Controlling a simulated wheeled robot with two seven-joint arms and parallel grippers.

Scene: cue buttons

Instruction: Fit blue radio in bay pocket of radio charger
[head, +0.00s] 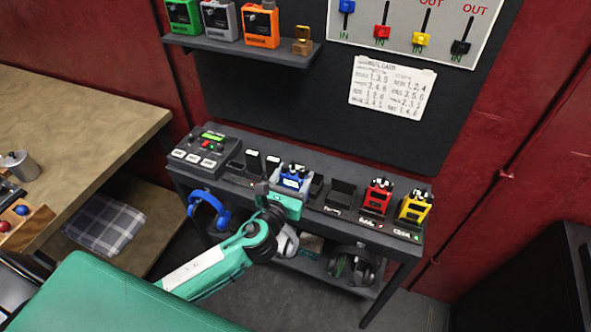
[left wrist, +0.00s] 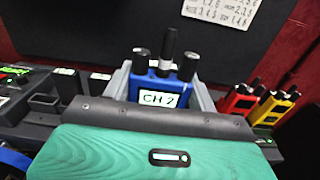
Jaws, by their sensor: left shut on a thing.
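The blue radio (head: 291,181) is upright between the grey fingers of my left gripper (head: 292,184), which is shut on it. In the left wrist view the radio (left wrist: 157,91) shows a "CH 2" label and dark knobs and an antenna on top. The radio charger (head: 340,198) is a row of black bays along the dark table, with open pockets on both sides of the held radio. The gripper is over this row. The radio's lower end is hidden behind my gripper, so I cannot tell whether it is in a pocket. My right gripper is out of view.
A red radio (head: 377,197) and a yellow radio (head: 413,208) stand at the right of the row. A control box (head: 206,148) is at the left end. Blue headphones (head: 208,208) hang in front.

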